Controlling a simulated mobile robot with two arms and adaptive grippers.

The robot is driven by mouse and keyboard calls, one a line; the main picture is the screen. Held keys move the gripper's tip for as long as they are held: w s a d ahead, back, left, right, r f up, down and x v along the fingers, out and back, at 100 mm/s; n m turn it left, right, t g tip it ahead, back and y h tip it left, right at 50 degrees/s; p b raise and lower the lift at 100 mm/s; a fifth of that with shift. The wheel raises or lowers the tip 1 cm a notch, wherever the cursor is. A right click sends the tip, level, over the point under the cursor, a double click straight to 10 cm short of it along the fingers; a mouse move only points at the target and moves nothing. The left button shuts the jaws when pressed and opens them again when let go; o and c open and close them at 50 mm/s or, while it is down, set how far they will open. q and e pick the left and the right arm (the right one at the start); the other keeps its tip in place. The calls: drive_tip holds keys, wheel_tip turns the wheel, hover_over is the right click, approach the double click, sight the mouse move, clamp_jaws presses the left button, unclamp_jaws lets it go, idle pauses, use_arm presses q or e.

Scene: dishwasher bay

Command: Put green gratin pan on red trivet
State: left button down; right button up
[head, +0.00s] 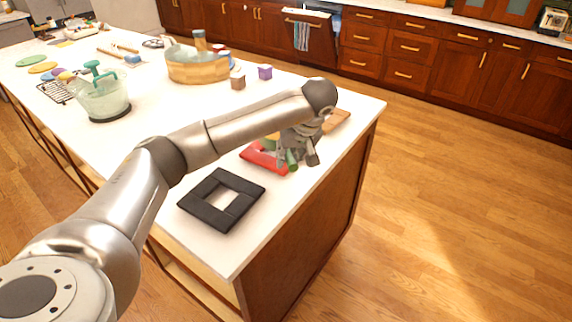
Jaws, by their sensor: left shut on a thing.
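The red trivet (260,159) lies on the white island top near its right end, partly hidden by my left gripper. My left gripper (300,163) reaches in from the left and points down at the trivet's right side. It is shut on the green gratin pan (291,159), of which only small green parts show between and beside the fingers. Most of the pan is hidden behind the gripper, so I cannot tell whether it touches the trivet. My right gripper is not in view.
A black square trivet (192,207) lies nearer on the white island top (213,135). A wooden board (338,120) is behind the gripper.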

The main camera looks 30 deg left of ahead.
use_arm(q)
drive_tip(key=shift+w+a+f, duration=0.25)
drive_tip(key=shift+a+f, duration=0.05)
drive_tip(key=shift+f, duration=0.05)
drive_tip(key=f+p, duration=0.1)
drive_tip(key=f, duration=0.1)
drive_tip(key=shift+w+a+f+p, duration=0.2)
drive_tip(key=shift+f+p, duration=0.15)
drive_tip(key=shift+f, duration=0.55)
drive_tip(key=c, duration=1.7)
unclamp_jaws()
drive_tip(key=shift+f, duration=0.2)
drive_tip(key=shift+c, duration=0.2)
drive_tip(key=o, duration=0.4)
drive_tip(key=shift+s+r, duration=0.1)
